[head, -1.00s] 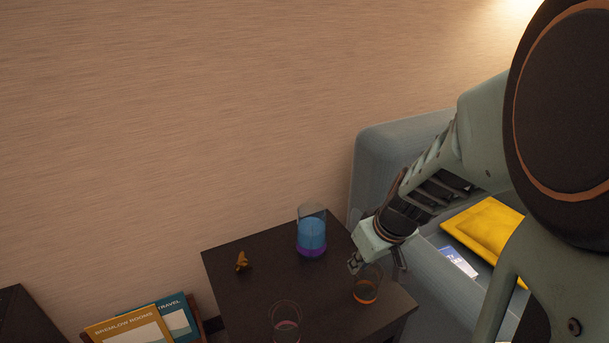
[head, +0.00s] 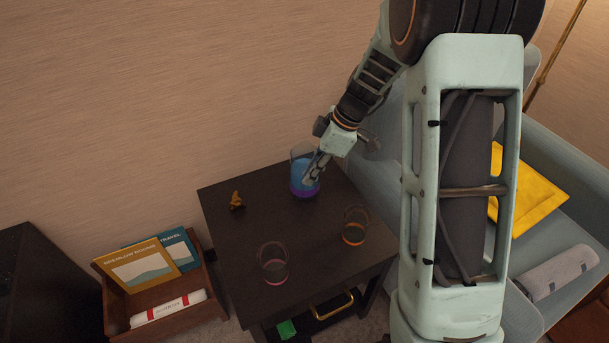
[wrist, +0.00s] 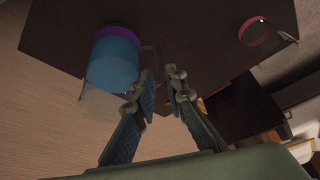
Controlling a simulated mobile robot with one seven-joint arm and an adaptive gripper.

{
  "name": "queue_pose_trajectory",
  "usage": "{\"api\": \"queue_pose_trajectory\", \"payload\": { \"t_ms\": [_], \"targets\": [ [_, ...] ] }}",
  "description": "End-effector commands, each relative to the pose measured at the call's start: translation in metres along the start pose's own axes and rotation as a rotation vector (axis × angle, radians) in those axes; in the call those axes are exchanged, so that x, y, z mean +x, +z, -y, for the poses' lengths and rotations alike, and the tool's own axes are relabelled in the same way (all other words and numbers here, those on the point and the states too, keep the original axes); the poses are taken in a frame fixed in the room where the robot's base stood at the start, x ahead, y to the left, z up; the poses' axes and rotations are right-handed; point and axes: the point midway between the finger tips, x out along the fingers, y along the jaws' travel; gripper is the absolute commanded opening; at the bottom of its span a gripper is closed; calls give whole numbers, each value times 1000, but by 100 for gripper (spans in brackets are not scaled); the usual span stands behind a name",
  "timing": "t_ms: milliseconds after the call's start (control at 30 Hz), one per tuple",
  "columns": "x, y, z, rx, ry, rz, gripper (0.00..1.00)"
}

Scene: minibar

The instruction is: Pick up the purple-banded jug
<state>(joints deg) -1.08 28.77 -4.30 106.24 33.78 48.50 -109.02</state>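The purple-banded jug (head: 304,173) is clear, holds blue contents and has a purple band at its base. It stands upright at the back of the dark side table (head: 232,213). In the wrist view the jug (wrist: 112,62) is left of the fingers, with a faint handle-like loop on its right side. My gripper (head: 313,168) is at the jug's right side in the head view, partly hiding it. In the wrist view my gripper (wrist: 162,76) has a narrow gap between its fingertips, with nothing seen held. I cannot tell whether a finger touches the jug.
An orange-banded glass (head: 354,235) and a pink-banded glass (head: 274,275) stand nearer on the table. A small brown figurine (head: 237,201) is left of the jug. A wooden rack with books (head: 140,270) stands left; a grey-blue sofa with a yellow cushion (head: 525,190) is right.

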Motion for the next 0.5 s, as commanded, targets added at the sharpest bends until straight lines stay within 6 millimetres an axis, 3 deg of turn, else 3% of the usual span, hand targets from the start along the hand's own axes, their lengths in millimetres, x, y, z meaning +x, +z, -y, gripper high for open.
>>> {"api": "queue_pose_trajectory", "payload": {
  "t_ms": [500],
  "targets": [
    [63, 4, 1, 1, -1, 2, 12]
  ]
}}
